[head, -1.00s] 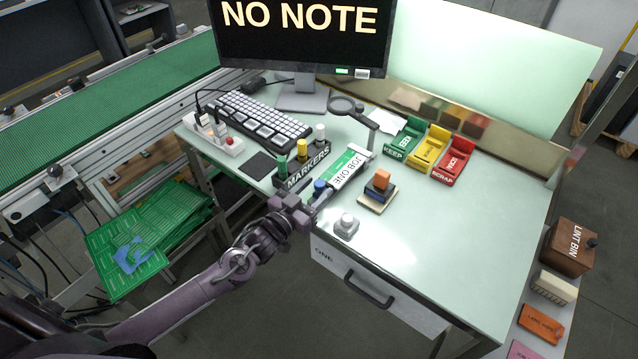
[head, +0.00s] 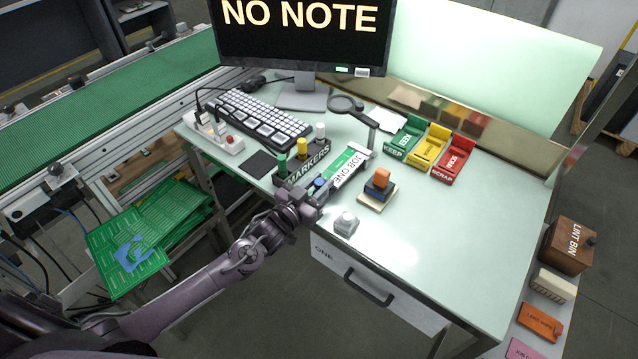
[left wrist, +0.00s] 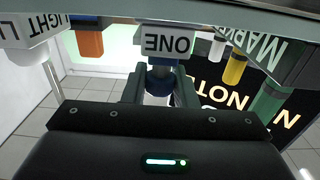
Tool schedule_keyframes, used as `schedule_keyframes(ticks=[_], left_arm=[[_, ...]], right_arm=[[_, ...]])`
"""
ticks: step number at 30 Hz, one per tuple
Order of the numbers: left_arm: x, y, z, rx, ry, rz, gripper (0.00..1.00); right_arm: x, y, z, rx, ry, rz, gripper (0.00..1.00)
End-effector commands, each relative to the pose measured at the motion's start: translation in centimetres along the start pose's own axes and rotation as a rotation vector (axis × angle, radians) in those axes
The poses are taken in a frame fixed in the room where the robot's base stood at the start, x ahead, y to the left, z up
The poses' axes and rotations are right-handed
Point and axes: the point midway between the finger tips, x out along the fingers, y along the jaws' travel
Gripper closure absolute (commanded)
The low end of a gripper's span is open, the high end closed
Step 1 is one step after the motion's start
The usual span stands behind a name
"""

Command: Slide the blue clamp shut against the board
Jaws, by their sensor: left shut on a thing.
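The blue clamp (head: 320,184) shows as a small blue knob at the near end of the white JOB ONE holder (head: 337,178). A green board (head: 346,160) lies along this holder. My left gripper (head: 311,205) reaches in from the left at the desk's front edge and is shut on the blue clamp. In the left wrist view the blue clamp (left wrist: 160,82) sits between the fingers, just below the ONE label (left wrist: 165,43). The fingers hide part of it, and I cannot tell whether it touches the board. My right gripper is not in view.
The markers rack (head: 308,168) stands close to the left of the holder. A magnifier (head: 362,115) stands behind.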

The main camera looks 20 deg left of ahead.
Motion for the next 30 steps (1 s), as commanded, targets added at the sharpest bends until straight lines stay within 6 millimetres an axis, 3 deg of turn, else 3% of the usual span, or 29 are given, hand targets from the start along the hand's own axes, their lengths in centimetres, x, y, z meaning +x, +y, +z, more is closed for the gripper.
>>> schedule_keyframes(ticks=[4, 10, 18, 19, 22, 24, 30], left_arm=[[-0.5, 0.0, -0.1, -0.001, -0.001, 0.000, 1.00], [-3.1, 0.0, -0.1, -0.001, -0.004, 0.000, 1.00], [-3.3, 0.0, 0.1, 0.000, -0.002, 0.001, 1.00], [-3.3, 0.0, 0.1, 0.000, -0.002, 0.001, 0.73], [-3.3, 0.0, 0.1, 0.000, -0.002, 0.001, 0.60], [-3.3, 0.0, 0.1, 0.000, -0.001, 0.000, 0.53], [-3.2, 0.0, 0.0, 0.000, 0.000, 0.000, 0.53]], right_arm=[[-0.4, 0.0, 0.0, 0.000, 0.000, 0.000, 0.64], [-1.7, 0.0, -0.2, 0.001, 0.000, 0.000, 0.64], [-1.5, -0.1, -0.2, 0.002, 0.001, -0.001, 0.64], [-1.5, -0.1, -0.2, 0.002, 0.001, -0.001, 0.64], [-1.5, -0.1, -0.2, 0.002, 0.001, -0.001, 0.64], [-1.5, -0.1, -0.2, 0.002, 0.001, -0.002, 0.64], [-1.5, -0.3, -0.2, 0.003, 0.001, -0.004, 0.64]])
